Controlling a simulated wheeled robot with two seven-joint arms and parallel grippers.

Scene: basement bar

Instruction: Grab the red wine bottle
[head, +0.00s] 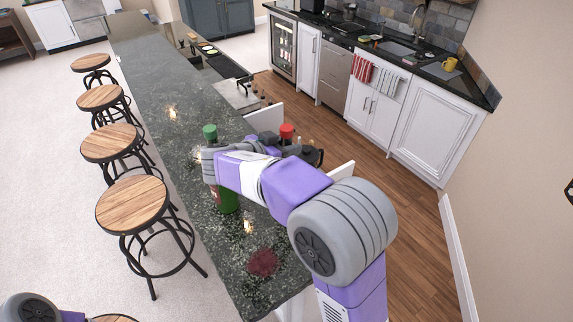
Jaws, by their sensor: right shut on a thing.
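The wine bottle (228,200) is green with a green cap and a partly seen reddish label. It stands roughly upright over the dark granite bar counter (185,107). My right arm reaches across from the lower right, and my right gripper (209,165) is at the bottle's upper part, shut on it. The wrist hides the bottle's middle, and the fingers are hard to make out. I cannot tell whether the bottle's base touches the counter. Only a bit of my left arm shows at the bottom left corner; its gripper is out of view.
A red-topped item (287,131) stands behind my right forearm. A dark red round patch (263,262) lies on the near counter. Several stools (133,203) line the left side. Wooden floor (345,150) lies between the bar and white cabinets (437,125).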

